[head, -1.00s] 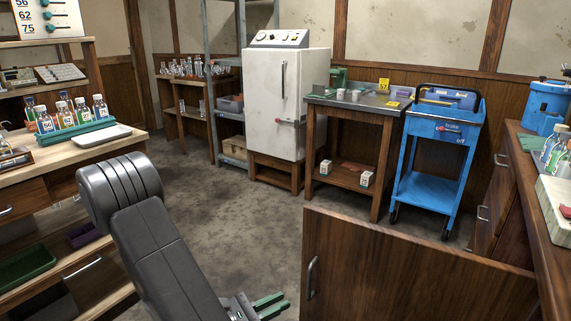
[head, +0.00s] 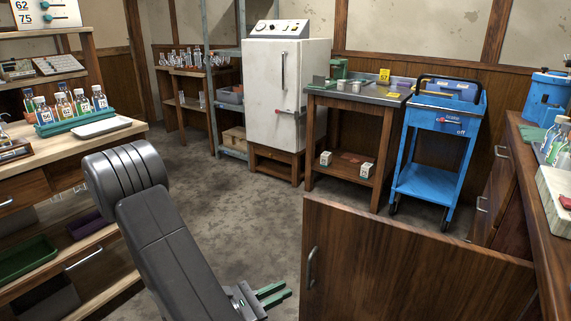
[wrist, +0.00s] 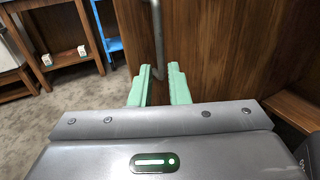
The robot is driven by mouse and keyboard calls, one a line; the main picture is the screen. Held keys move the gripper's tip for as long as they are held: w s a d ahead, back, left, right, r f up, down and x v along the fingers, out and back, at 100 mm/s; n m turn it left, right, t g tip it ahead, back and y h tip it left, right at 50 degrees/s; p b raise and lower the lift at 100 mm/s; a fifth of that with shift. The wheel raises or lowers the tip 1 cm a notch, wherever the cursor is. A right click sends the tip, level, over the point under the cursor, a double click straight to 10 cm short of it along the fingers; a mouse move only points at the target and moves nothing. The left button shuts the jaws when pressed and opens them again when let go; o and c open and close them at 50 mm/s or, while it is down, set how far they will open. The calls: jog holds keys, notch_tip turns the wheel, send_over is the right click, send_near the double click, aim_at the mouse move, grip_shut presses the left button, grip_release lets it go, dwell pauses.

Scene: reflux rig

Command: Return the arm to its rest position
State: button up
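My gripper (head: 273,292) is at the lower middle of the head view, at the end of my dark grey arm. Its two green fingers are apart, with an empty gap between them; the fingers also show in the wrist view (wrist: 160,80). In the head view a wooden cabinet door (head: 410,265) stands just right of my gripper. Its metal handle (head: 311,265) is on the door's left side. In the wrist view the handle (wrist: 158,35) appears just beyond the fingertips, and I see no finger closed on it.
A workbench (head: 60,160) with bottles in a green rack (head: 75,124) is at left. A wooden counter (head: 535,185) runs along the right. A white cabinet (head: 288,90), a small table (head: 350,107) and a blue cart (head: 432,180) stand behind. Floor (head: 230,200) is clear between.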

aim_at(308, 289)
jog(key=shift+b+x, duration=0.75)
jog(key=shift+x, duration=3.8)
